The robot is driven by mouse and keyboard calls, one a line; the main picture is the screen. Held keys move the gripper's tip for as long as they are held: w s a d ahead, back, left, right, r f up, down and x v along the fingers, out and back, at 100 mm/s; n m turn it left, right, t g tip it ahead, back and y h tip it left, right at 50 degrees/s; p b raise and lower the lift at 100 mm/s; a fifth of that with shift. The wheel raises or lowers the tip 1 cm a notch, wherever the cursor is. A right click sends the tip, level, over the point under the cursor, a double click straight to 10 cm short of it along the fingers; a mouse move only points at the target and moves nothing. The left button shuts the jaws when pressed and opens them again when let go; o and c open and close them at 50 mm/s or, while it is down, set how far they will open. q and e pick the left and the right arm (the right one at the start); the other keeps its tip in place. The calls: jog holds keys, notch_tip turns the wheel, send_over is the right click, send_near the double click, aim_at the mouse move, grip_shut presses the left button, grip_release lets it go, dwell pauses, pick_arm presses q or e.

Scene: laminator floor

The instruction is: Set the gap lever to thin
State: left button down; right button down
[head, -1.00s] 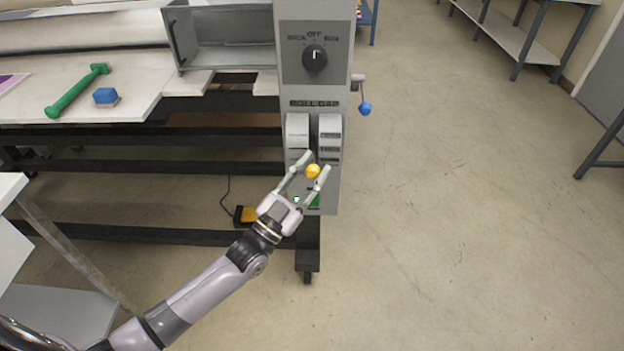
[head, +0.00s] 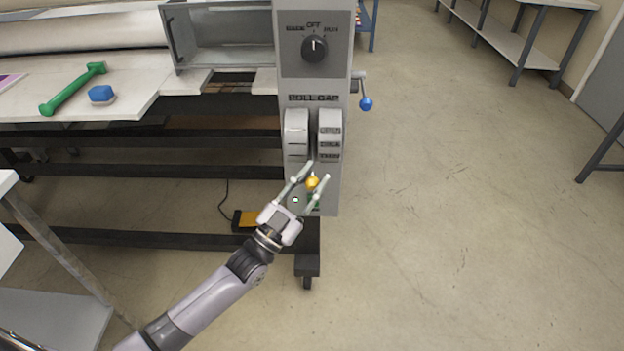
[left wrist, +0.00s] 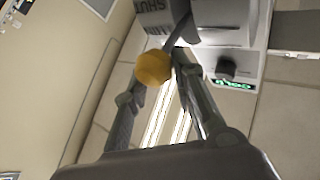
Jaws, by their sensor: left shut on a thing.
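The gap lever's yellow ball knob (head: 312,182) sits low in front of the ROLL GAP housing (head: 330,125) on the grey machine end panel. The housing has several labelled rows; the lowest reads THIN, and the knob is just below that row. My left gripper (head: 318,174) is shut on the knob, a finger on either side. In the left wrist view the yellow knob (left wrist: 153,68) lies between the fingers, with the dark lever rod (left wrist: 180,32) running up from it into the housing. My right gripper is not in view.
A rotary switch (head: 314,48) is above the housing, and a crank with a blue knob (head: 366,104) is at the panel's right. A yellow pedal (head: 247,218) is below.

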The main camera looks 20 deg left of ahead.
pick_arm(q)
jog(key=c, duration=1.5)
grip_release()
jog(key=shift+w+f, duration=0.15)
jog(key=shift+o, duration=1.1)
jog(key=v, duration=1.2)
jog(key=shift+c, duration=0.3)
